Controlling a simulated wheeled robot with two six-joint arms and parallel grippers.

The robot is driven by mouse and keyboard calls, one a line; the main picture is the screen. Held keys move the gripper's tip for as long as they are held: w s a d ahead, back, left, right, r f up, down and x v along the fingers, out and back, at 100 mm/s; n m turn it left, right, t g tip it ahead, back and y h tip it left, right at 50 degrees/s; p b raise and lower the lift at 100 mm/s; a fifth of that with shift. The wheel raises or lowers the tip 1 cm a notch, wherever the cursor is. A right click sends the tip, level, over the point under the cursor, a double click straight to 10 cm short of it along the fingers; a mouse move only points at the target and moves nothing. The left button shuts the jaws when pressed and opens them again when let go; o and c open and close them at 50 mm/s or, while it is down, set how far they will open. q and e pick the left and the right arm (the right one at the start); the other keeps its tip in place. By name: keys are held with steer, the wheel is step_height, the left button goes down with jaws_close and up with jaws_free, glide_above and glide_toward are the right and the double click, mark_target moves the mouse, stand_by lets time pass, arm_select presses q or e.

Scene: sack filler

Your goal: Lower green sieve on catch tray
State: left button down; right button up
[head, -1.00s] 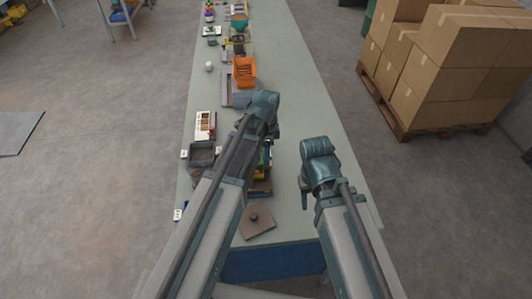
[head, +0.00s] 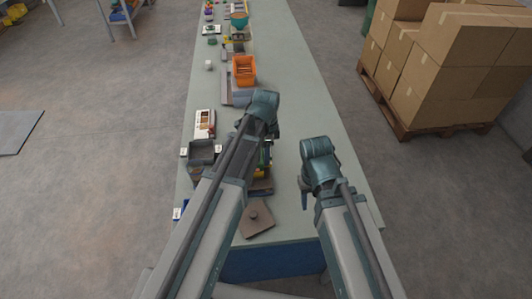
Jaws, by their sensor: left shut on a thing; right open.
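My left gripper (head: 270,139) is over the middle of the long table, mostly hidden behind its own wrist and forearm. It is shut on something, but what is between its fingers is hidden. Just below it, a small stack with green, yellow and blue edges (head: 267,158) shows beside my forearm. I cannot tell which of these layers is the green sieve. A brown tray-like edge (head: 262,187) shows under the stack; I cannot tell whether it is the catch tray. My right gripper (head: 305,200) is open and empty, above bare table right of the stack.
A dark grey bin (head: 201,151) and a white box (head: 204,124) stand left of my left forearm. A brown plate with a knob (head: 257,219) lies near the front edge. An orange basket (head: 244,69) stands farther back. The table's right side (head: 311,100) is clear.

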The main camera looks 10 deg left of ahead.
arm_select(q)
steer(key=shift+f, duration=0.15)
stand_by(0.4)
jaws_free()
stand_by(0.6)
step_height(320, 180, up, 8)
steer(key=p, duration=0.8)
stand_by(0.4)
stand_by(0.4)
